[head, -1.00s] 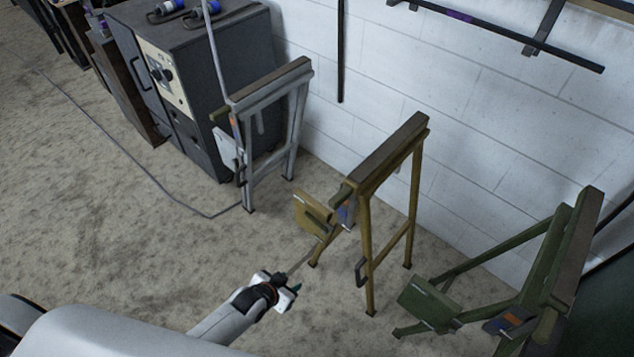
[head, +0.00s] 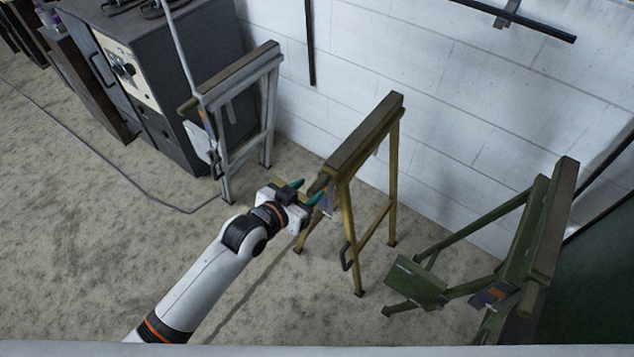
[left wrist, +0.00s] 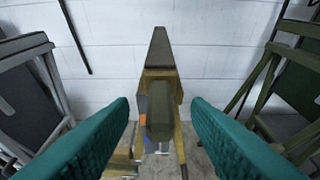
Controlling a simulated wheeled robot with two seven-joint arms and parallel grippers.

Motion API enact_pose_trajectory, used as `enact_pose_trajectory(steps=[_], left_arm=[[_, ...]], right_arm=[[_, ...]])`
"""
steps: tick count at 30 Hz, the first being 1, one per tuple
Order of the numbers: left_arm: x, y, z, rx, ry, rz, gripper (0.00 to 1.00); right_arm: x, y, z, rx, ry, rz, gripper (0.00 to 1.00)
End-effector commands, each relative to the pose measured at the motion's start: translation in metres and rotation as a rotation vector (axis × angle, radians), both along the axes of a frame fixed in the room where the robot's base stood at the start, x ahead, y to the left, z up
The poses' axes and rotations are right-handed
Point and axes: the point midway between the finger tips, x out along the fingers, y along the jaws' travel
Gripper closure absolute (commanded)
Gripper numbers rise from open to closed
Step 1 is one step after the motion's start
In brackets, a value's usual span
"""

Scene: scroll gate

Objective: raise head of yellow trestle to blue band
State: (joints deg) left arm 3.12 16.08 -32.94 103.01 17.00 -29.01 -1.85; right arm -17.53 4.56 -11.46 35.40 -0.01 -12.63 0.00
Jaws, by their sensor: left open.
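The yellow trestle (head: 348,205) stands in the middle of the head view, with a dark wooden top beam (head: 365,133) as its head. A dark handle (head: 319,182) sticks out from the near end of the head. The handle also shows in the left wrist view (left wrist: 160,117), between the fingers but beyond their tips. A small patch of blue (left wrist: 143,105) and orange shows beside the handle. My left gripper (head: 303,191) is open and empty, just left of the handle, with its teal fingers pointing at it. My right gripper is not in view.
A grey trestle (head: 238,115) stands to the left, before a dark cabinet (head: 150,80). A green trestle (head: 535,235) stands to the right with its plate low. A white block wall (head: 440,110) is behind. The floor at front left is clear.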

Motion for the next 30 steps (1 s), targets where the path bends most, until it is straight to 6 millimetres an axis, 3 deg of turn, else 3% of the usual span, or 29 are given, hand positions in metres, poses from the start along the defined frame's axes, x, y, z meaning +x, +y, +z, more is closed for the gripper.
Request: enact_pose_trajectory(steps=[3, 9, 20, 28, 30], left_arm=[[0.017, -0.013, -0.008, -0.001, -0.001, -0.001, 0.56], [0.032, -0.024, -0.017, 0.000, 0.001, 0.000, 0.56], [0.036, -0.026, -0.019, 0.001, -0.001, 0.000, 0.56], [0.036, -0.026, -0.019, 0.001, 0.001, 0.000, 0.97], [0.036, -0.026, -0.019, 0.001, 0.001, 0.000, 1.00]], right_arm=[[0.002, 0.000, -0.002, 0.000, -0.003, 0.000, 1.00], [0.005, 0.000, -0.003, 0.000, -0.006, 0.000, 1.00], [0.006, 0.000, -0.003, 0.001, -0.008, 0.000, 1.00], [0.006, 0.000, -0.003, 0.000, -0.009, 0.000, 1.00], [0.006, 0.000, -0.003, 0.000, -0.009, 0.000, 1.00]])
